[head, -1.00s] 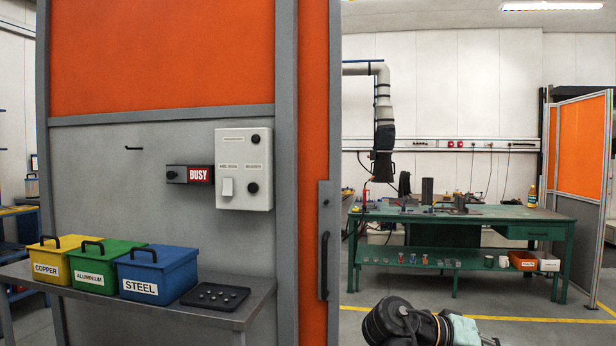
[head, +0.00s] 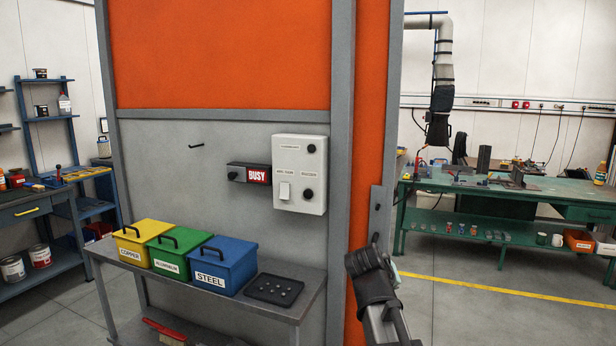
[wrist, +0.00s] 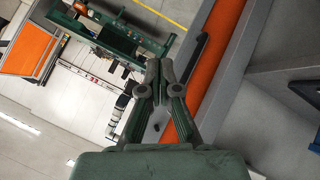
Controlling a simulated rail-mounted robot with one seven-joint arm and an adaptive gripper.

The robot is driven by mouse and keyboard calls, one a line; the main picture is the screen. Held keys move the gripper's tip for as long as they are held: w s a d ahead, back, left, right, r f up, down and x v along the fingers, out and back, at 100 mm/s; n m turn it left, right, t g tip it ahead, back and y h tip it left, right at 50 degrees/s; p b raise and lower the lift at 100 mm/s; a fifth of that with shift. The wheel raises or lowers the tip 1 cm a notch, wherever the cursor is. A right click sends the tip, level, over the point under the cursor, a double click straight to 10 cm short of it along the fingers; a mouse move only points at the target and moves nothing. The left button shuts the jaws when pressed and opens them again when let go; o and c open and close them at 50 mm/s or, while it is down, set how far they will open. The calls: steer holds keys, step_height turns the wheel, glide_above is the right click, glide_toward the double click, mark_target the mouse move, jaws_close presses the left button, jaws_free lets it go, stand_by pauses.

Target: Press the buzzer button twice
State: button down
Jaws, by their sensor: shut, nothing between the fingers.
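A white control box (head: 300,175) is fixed to the grey part of the booth wall in the head view. It has a round black button (head: 309,194) at lower right, under a small label too blurred to read surely. A second round black part (head: 311,148) sits above it, and a white rocker switch (head: 285,191) is at lower left. My gripper (wrist: 158,64) is shut and empty in the wrist view, near the booth's orange side strip. The control box does not show in the wrist view. In the head view my arm is below and right of the box.
A BUSY sign (head: 258,175) adjoins the box's left side. Below, a grey shelf table (head: 240,308) holds yellow (head: 143,243), green (head: 180,255) and blue (head: 223,265) bins and a black tray (head: 274,289). A door handle (head: 377,222) stands right of the box.

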mark_target(308, 194)
steer(key=w+a+r+t+y+p, duration=0.1)
steer(key=w+a+r+y+p, duration=0.25)
steer(key=a, duration=0.45)
steer(key=w+a+r+t+y+p, duration=0.1)
steer(key=w+a+r+y+p, duration=0.2)
steer(key=a, duration=0.5)
steer(key=w+a+r+t+y+p, duration=0.1)
steer(key=w+a+r+y+p, duration=0.2)
steer(key=a, duration=0.4)
steer(key=w+a+r+m+t+y, duration=0.3)
steer(key=w+r, duration=0.1)
steer(key=r, duration=0.1)
steer(key=shift+a+r+t, duration=0.2)
steer(key=shift+r+t, duration=0.1)
steer(key=shift+r, duration=0.05)
steer(key=shift+w, duration=0.1)
steer(key=w+d+b, duration=0.3)
steer(key=w+b, duration=0.1)
steer(key=w, duration=0.4)
steer(key=shift+w, duration=0.25)
